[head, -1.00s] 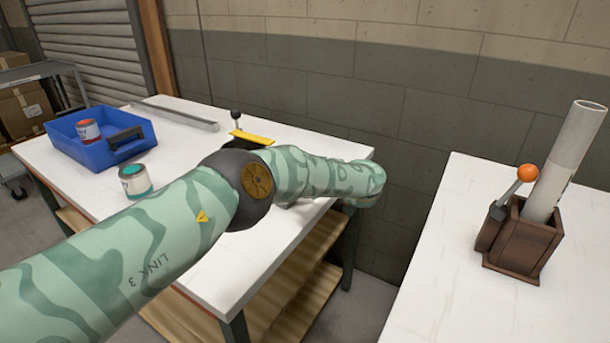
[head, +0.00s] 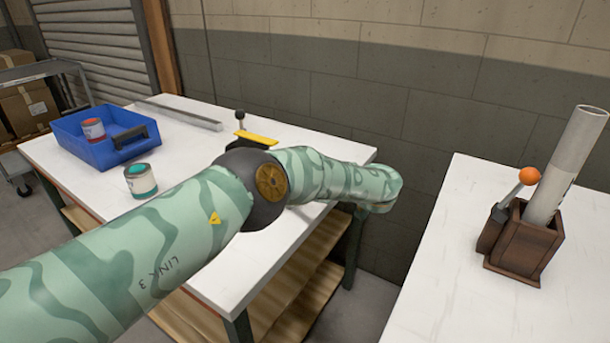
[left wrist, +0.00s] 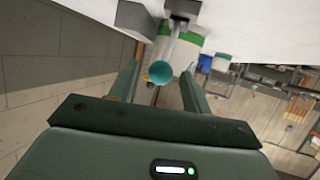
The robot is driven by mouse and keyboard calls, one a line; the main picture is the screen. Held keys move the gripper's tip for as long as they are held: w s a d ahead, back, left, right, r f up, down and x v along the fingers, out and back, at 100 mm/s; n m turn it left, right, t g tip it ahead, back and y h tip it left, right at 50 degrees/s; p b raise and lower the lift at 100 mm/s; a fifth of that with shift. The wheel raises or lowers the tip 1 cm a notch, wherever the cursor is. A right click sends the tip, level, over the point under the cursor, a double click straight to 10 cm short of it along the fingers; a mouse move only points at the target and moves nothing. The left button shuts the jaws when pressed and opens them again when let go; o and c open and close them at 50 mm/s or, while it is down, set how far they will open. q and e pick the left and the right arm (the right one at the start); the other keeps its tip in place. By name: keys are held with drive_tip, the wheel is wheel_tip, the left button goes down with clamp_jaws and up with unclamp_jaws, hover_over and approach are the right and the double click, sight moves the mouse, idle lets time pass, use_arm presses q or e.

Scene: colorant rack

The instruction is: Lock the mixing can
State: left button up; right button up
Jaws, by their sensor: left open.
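In the left wrist view, my left gripper (left wrist: 160,74) is open, with one dark finger on each side of a round teal knob (left wrist: 159,71). The knob seems to sit on the end of a grey rod that runs up to a dark fixture. A pale can-like body with green bands (left wrist: 190,42), possibly the mixing can, is behind it at the white table's edge. I cannot tell whether the fingers touch the knob. In the head view, my own left arm crosses the picture, and its gripper is hidden. My right gripper does not show.
The left table (head: 205,265) carries a blue bin (head: 85,150) with a red-labelled can (head: 93,129), a teal-marked can (head: 141,182) and a yellow plate (head: 257,138). The right table (head: 450,300) holds a brown box (head: 525,245) with an orange-knobbed lever (head: 528,176) and a pale tube (head: 570,160).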

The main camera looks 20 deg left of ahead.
use_arm(q)
drive_tip(key=p+v, duration=0.2)
drive_tip(key=v, duration=1.1)
drive_tip(key=shift+d+r, duration=0.15)
drive_tip(key=shift+d, duration=0.1)
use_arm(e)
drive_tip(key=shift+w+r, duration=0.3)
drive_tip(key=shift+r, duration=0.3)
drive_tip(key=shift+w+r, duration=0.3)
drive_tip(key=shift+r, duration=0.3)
use_arm(q)
drive_tip(key=shift+s, duration=0.15)
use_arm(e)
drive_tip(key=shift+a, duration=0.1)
